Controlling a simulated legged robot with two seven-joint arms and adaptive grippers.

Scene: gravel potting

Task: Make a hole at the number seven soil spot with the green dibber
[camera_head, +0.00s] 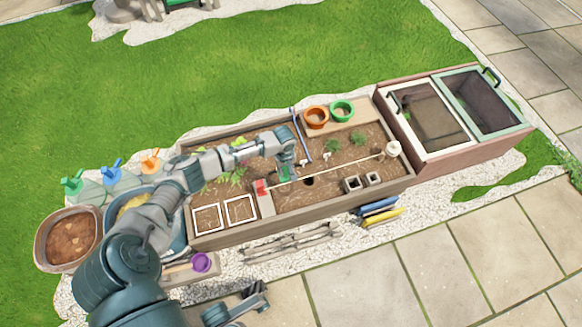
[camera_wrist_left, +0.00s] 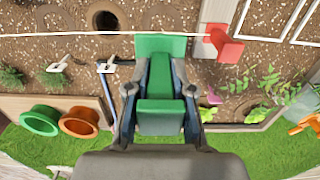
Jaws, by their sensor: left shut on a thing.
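My left gripper (camera_head: 284,170) is shut on the green dibber (camera_wrist_left: 162,104), which also shows in the head view (camera_head: 285,175) over the soil of the raised bed (camera_head: 228,236). The dibber's tip is hidden in both views, so I cannot tell whether it touches the soil. A dark round hole (camera_head: 308,181) lies in the soil just right of the dibber; it also shows in the wrist view (camera_wrist_left: 105,20). Small white markers (camera_head: 303,162) stand in the soil, their numbers too small to read. A dark grey-teal part, perhaps my right gripper (camera_head: 245,303), shows at the bottom edge.
A string line runs from a red block (camera_head: 261,187) to a white reel (camera_head: 393,149). White square frames (camera_head: 207,218) lie at the bed's left. Orange (camera_head: 316,117) and green (camera_head: 342,110) pots stand at the back. A cold frame (camera_head: 432,110) is at right.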

